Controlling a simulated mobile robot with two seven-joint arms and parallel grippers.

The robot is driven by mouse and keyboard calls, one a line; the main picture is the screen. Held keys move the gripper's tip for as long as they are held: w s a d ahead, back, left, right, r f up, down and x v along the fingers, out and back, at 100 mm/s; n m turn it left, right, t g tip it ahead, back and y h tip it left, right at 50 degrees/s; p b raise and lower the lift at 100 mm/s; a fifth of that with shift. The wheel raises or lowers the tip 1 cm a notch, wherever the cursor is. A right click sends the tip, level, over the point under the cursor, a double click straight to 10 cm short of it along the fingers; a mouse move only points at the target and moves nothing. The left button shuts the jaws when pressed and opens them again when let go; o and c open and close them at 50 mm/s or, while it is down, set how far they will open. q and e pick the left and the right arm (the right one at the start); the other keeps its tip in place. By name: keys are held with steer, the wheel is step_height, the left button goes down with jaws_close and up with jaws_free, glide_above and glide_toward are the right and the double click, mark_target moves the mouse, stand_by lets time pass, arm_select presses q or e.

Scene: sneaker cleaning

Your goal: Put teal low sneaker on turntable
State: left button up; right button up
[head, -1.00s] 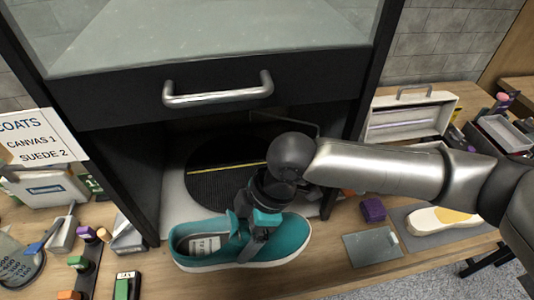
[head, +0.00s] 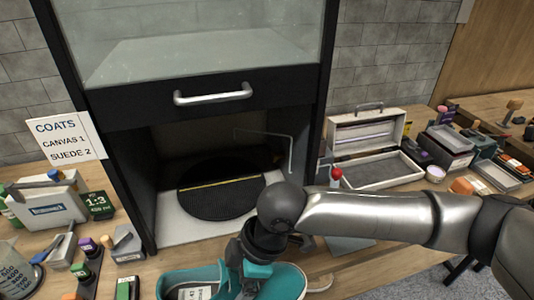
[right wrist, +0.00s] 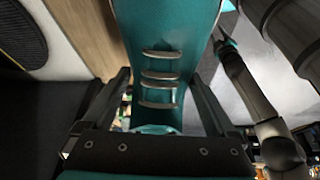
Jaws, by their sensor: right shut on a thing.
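The teal low sneaker (head: 289,282) is at the bottom of the head view, in front of the booth, partly cut off by the picture edge. My right gripper (head: 246,272) is shut on its upper from above. In the right wrist view the teal upper (right wrist: 160,25) with its lace bars lies between the two fingers (right wrist: 160,108). The turntable (head: 210,205), a black disc with a yellow line, is inside the booth, bare and beyond the sneaker. A dark, teal-marked arm end, seemingly my left gripper (right wrist: 228,42), shows small in the right wrist view; its fingers are unclear.
The booth's glass front with a bar handle (head: 213,96) is raised above the opening. Dark posts flank the opening. A coats sign (head: 66,138), bottles and blocks stand at left. A white open case (head: 366,135) and trays are at right. My right forearm covers the table's right front.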

steer(key=shift+w+d+r+m+t+b, duration=0.1)
steer(key=shift+w+d+m+t+b, duration=0.3)
steer(key=shift+w+d+m, duration=0.75)
steer(key=w+d+r+m+t+h+b, duration=0.2)
steer(key=w+d+r+m+b, duration=0.15)
steer(key=d+m, duration=0.5)
steer(key=w+d+r+m+t+h+b, duration=0.25)
steer(key=w+d+m, duration=0.25)
steer(key=d+m, duration=0.4)
arm_select(q)
step_height(320, 180, down, 7)
steer(key=shift+r, duration=0.2)
arm_select(e)
steer(key=s+r, duration=0.1)
steer(key=s+d, duration=0.1)
steer(key=s+r, duration=0.1)
steer(key=s, duration=0.1)
steer(key=shift+d+r, duration=0.15)
steer(key=shift+r, duration=0.15)
arm_select(q)
steer(key=shift+w, duration=0.1)
arm_select(e)
steer(key=shift+w, duration=0.1)
steer(key=shift+w+f, duration=0.45)
steer(key=shift+w, duration=0.4)
steer(key=shift+w+f, duration=0.4)
steer(key=shift+w, duration=0.45)
